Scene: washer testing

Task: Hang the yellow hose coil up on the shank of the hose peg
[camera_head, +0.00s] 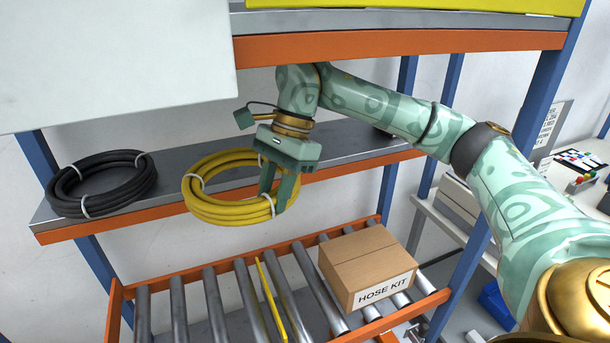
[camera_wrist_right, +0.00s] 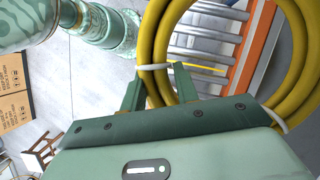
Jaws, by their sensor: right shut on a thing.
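The yellow hose coil (camera_head: 205,207) has white ties and shows at the grey middle shelf, across its orange front edge in the head view. My right gripper (camera_head: 279,190) is shut on the right side of the coil. In the right wrist view, the coil (camera_wrist_right: 290,98) fills the right side, and its near strands pass between the fingers of the gripper (camera_wrist_right: 158,85). Rollers show through the coil's ring there. I cannot tell whether the coil touches the shelf. I cannot make out the hose peg in either view. My left gripper is not in view.
A black hose coil (camera_head: 101,183) lies on the left end of the shelf (camera_head: 345,142). A HOSE KIT box (camera_head: 367,265) stands on the roller conveyor (camera_head: 215,305) below. An orange upper beam (camera_head: 400,42) and a white panel (camera_head: 110,60) hang above. Blue posts (camera_head: 545,95) flank the rack.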

